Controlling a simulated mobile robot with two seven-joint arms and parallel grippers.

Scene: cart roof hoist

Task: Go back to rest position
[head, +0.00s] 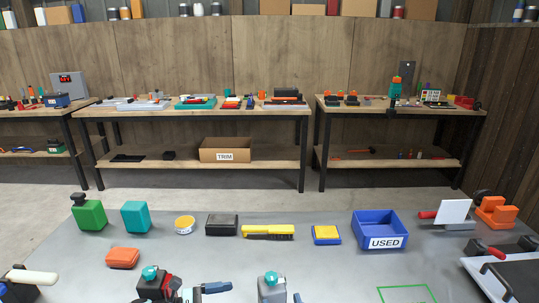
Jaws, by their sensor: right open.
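The task line names no object of its own. My right gripper lies low in the head view, and I cannot make out its fingertips clearly among the items cut off by the bottom edge. Nothing is seen held in it.
The back row has a green container (90,216), teal block (136,217), black box (221,225), yellow brush (268,231) and blue USED bin (377,221). An orange box (122,258) is nearer. A green outline (405,288) is at front right.

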